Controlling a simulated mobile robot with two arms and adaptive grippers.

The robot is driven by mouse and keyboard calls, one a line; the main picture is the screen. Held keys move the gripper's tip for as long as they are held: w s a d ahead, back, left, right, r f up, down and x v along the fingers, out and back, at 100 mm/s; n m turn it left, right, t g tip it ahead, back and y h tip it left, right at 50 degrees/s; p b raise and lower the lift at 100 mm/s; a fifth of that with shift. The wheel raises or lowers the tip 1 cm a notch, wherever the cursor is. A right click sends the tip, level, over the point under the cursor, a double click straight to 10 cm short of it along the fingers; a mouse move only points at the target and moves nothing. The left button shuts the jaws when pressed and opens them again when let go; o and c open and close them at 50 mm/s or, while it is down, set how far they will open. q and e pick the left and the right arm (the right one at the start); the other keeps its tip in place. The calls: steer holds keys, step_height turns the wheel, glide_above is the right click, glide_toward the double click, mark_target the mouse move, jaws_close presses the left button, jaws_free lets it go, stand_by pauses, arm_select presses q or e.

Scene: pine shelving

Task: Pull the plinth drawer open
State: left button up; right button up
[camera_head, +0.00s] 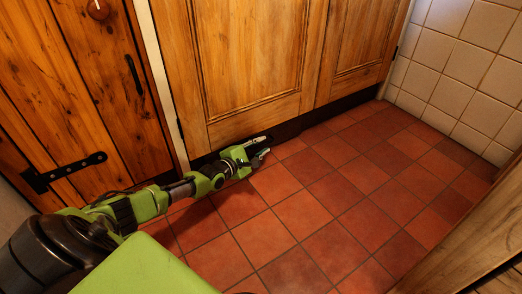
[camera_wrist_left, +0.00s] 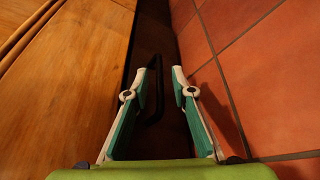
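The plinth drawer (camera_head: 290,128) is the dark, low front under the wooden cabinet doors in the head view. Its dark front also shows in the left wrist view (camera_wrist_left: 150,45). A black bar handle (camera_wrist_left: 160,88) stands on it, between the two fingers in the wrist view. My left gripper (camera_head: 264,146) is down at floor level beside the plinth. In the wrist view its fingers (camera_wrist_left: 158,72) are apart, one on each side of the handle; I cannot tell whether either touches it. The drawer front looks flush with the plinth line. My right gripper is not in view.
Red floor tiles (camera_head: 330,215) lie clear in front of the plinth. Wooden cabinet doors (camera_head: 250,60) rise just above it. A plank door (camera_head: 95,95) with black hinges stands at left, a white tiled wall (camera_head: 460,60) at right. A wooden edge (camera_head: 475,235) juts in at lower right.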

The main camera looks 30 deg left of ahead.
arm_select(q)
steer(key=shift+w, duration=0.1)
jaws_close()
steer(key=shift+d, duration=0.15)
